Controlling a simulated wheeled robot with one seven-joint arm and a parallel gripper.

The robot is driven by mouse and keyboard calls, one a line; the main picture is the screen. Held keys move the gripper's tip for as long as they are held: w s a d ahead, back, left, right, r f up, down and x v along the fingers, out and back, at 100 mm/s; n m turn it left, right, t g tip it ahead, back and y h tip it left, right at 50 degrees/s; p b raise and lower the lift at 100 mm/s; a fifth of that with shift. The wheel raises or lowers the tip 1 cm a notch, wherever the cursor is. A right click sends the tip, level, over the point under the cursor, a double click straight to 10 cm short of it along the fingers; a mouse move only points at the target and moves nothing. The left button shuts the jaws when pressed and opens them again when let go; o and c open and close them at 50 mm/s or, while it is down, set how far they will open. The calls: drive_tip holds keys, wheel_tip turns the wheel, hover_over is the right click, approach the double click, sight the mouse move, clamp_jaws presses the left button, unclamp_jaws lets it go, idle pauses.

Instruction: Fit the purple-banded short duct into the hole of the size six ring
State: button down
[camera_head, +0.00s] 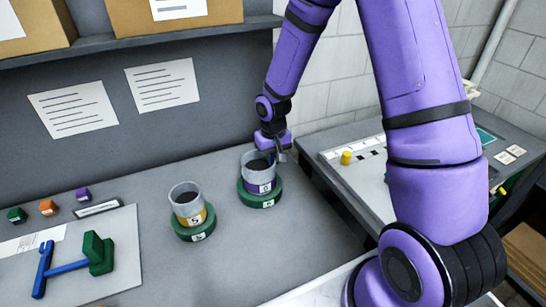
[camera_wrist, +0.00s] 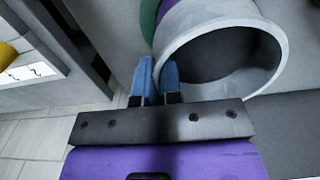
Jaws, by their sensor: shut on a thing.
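The purple-banded short duct (camera_head: 262,187) is a grey open tube with a purple band and a white number label. It stands upright at a green ring (camera_head: 260,200) on the bench; I cannot tell how deep it sits in the hole. The ring's label is too small to read surely. My gripper (camera_head: 277,152) is at the duct's far right rim. In the wrist view, the blue fingertips (camera_wrist: 158,80) are shut on the wall of the duct (camera_wrist: 168,48), with the purple band and green ring edge beyond. A yellow-banded duct (camera_head: 187,203) stands in another green ring (camera_head: 194,232) to the left.
A tray (camera_head: 125,255) with a blue and green tool (camera_head: 75,258) lies at left, with small green, orange and purple blocks (camera_head: 48,207) behind it. Bare bench lies in front of the rings. A side table (camera_head: 350,165) with a yellow knob stands at right.

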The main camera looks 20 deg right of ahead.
drive_tip(key=c, duration=1.2)
unclamp_jaws()
wheel_tip(320, 180, up, 11)
drive_tip(key=shift+f, duration=0.1)
